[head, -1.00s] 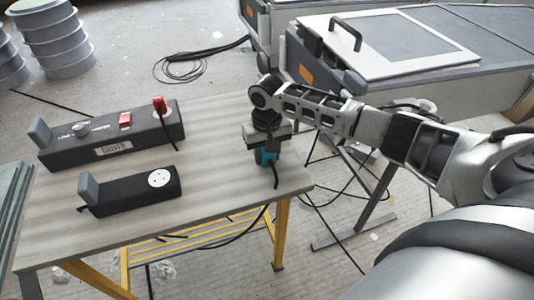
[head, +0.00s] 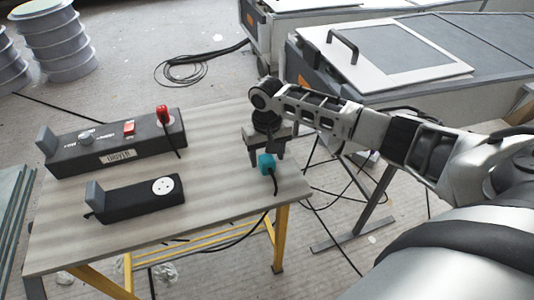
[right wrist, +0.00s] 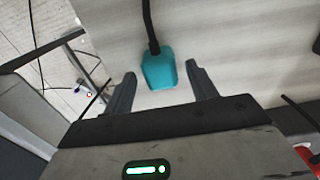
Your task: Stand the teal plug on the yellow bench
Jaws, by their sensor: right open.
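The teal plug (head: 267,162) is on the right part of the yellow-legged bench (head: 215,130), near its right edge, with its black cable running over the front edge. My right gripper (head: 266,150) is above the bench at the plug. In the right wrist view my right gripper (right wrist: 160,82) has its two fingers apart, with nothing gripped. I cannot tell the plug's exact contact with the bench top. My left gripper is not in view.
A long dark box (head: 115,143) with a red plug (head: 163,115) and a red switch stands at the bench's back left. A smaller black socket box (head: 137,198) is in front. Bare bench top lies between the boxes and my gripper. Grey machines (head: 400,60) stand behind.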

